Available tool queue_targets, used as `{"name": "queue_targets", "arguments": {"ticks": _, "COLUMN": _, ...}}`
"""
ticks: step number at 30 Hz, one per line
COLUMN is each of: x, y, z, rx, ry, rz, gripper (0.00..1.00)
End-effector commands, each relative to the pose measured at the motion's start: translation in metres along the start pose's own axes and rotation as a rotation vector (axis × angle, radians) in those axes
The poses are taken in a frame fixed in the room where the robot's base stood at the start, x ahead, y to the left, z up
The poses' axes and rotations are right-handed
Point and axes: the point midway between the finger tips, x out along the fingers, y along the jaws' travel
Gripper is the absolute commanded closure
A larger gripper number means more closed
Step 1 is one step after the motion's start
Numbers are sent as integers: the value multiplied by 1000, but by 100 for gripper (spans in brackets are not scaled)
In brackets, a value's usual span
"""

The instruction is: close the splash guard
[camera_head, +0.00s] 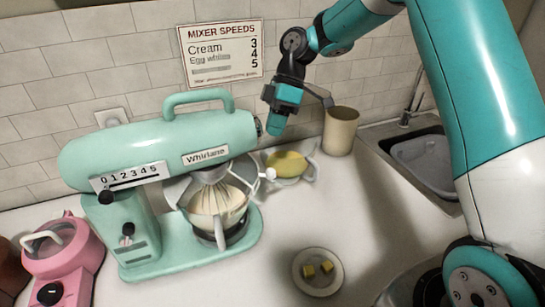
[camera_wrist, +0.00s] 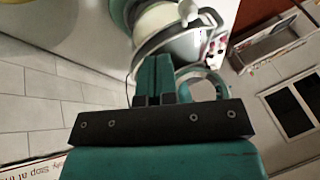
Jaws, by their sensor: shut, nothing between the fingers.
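The mint-green mixer (camera_head: 160,150) stands on the counter, its whisk reaching into a bowl (camera_head: 215,210) of pale cream. The splash guard (camera_head: 246,168) is a greyish curved piece under the mixer head, standing out to the right of the bowl with a white knob (camera_head: 270,174) at its end. The knob (camera_wrist: 188,10) and a curved rim around the bowl also show at the top of the wrist view. My gripper (camera_head: 277,125) is shut and empty, above and slightly right of the knob, apart from it. Its fingers (camera_wrist: 158,85) are together in the wrist view.
A yellow-filled bowl (camera_head: 286,164) sits behind the knob, with a beige canister (camera_head: 340,131) to its right. A plate (camera_head: 318,272) with yellow cubes lies in front. A pink appliance (camera_head: 62,258) is at left and a sink (camera_head: 420,155) at right.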

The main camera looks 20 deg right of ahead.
Motion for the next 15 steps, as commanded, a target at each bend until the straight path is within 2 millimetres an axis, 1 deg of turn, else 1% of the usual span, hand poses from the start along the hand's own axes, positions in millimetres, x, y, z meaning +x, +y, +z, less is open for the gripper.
{"name": "queue_targets", "arguments": {"ticks": 1, "x": 11, "y": -2, "z": 0, "rx": 1, "ry": -3, "rz": -5, "gripper": 100}}
{"name": "queue_targets", "arguments": {"ticks": 5, "x": 35, "y": -2, "z": -1, "rx": 0, "ry": -3, "rz": -4, "gripper": 100}}
{"name": "queue_targets", "arguments": {"ticks": 6, "x": 38, "y": -8, "z": 0, "rx": 1, "ry": -1, "rz": -3, "gripper": 100}}
{"name": "queue_targets", "arguments": {"ticks": 9, "x": 48, "y": -17, "z": 3, "rx": 1, "ry": -3, "rz": -3, "gripper": 100}}
{"name": "queue_targets", "arguments": {"ticks": 15, "x": 61, "y": -26, "z": 6, "rx": 1, "ry": -1, "rz": -1, "gripper": 100}}
